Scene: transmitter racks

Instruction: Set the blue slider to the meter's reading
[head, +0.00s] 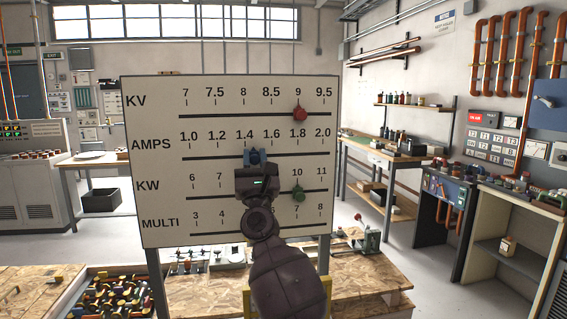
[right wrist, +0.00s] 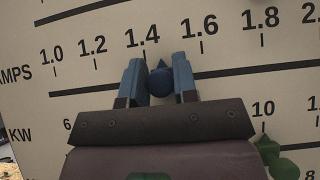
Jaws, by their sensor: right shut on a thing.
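The white scale board (head: 230,93) carries rows marked KV, AMPS, KW and MULTI. The blue slider (right wrist: 160,81) sits on the AMPS slot, its pointer between 1.4 and 1.6, a little nearer 1.4. My right gripper (right wrist: 158,82) is shut on it, one finger on each side; in the head view the gripper (head: 254,158) hides part of the AMPS and KW rows. The red slider (head: 299,113) stands at about 9 on KV. The green slider (head: 298,194) stands near 10 on KW. I cannot make out a meter reading. My left gripper is not in view.
A wooden bench (head: 355,282) with tools stands below and behind the board. A bin of coloured parts (head: 72,312) is at the lower left. A grey console (head: 28,190) stands left; a workbench with controls (head: 497,183) stands right. The floor between is clear.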

